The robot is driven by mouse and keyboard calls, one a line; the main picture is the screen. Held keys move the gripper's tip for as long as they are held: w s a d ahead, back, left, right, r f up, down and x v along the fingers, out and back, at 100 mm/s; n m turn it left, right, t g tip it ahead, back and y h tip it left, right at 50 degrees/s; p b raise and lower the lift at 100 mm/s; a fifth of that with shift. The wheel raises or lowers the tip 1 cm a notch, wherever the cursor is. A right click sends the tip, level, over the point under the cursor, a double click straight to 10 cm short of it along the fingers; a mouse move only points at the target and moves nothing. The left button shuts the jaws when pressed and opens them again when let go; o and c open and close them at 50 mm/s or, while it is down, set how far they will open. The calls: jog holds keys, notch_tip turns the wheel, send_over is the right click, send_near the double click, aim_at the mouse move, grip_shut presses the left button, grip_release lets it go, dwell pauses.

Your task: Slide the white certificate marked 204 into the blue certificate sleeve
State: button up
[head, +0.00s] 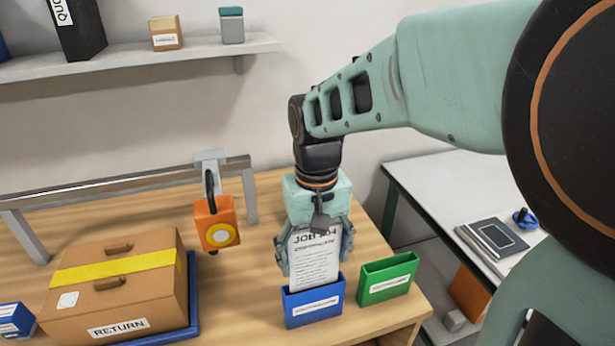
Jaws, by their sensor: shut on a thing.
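The blue certificate sleeve (312,303) stands on the wooden table directly below the certificate. The certificate's lower edge meets the sleeve's opening in the picture; whether it is inside or just behind the front wall I cannot tell.
A green sleeve (387,279) stands close on the right. An orange hanging scale (217,223) hangs from a grey rail (110,183) to the left. A "RETURN" cardboard box (115,290) sits at front left. The wooden table (268,200) is bare behind the scale.

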aim_at(314, 286)
jog(key=shift+f+b, duration=2)
jog(key=shift+f, duration=0.95)
jog(key=o, duration=1)
notch_tip(314, 286, up, 8)
jog(key=shift+f, duration=0.25)
